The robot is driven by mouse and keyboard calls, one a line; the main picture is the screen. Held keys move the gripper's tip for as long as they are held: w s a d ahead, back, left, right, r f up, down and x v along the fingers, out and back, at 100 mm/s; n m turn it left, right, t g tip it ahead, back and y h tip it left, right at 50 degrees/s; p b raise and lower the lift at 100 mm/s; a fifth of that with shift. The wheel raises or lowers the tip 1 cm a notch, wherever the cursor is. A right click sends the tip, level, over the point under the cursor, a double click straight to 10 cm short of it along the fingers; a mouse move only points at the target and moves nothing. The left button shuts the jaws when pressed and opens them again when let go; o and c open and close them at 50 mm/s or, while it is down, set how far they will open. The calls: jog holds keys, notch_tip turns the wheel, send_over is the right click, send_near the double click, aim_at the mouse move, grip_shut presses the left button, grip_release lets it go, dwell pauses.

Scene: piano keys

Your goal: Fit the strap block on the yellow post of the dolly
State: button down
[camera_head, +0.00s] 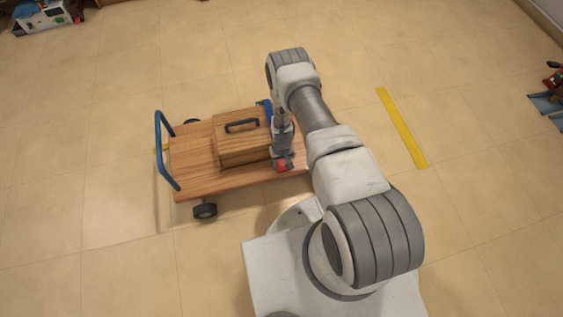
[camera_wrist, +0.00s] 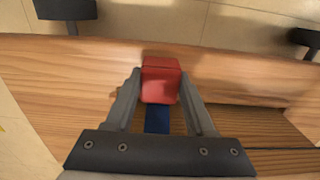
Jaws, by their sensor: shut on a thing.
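My gripper (camera_head: 282,156) is over the right part of the wooden dolly (camera_head: 192,178), beside the wooden box. It is shut on a red block (camera_wrist: 161,80), which I take to be the strap block; it also shows in the head view (camera_head: 283,165). In the wrist view a blue strap (camera_wrist: 157,120) shows between the fingers, just below the block. I cannot tell whether the block touches the dolly. The yellow post cannot be made out in the wrist view.
A wooden box (camera_head: 240,140) with a dark handle stands on the dolly, close left of my gripper. A blue push handle (camera_head: 160,140) rises at the dolly's left end. A blue piece (camera_head: 265,105) shows behind the box. A yellow strip (camera_head: 402,128) marks the open floor at right.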

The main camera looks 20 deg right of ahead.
jog(key=shift+f, duration=0.45)
grip_release()
dwell(0.3)
jog(key=shift+r+p, duration=2.35)
jog(key=shift+r, duration=1.2)
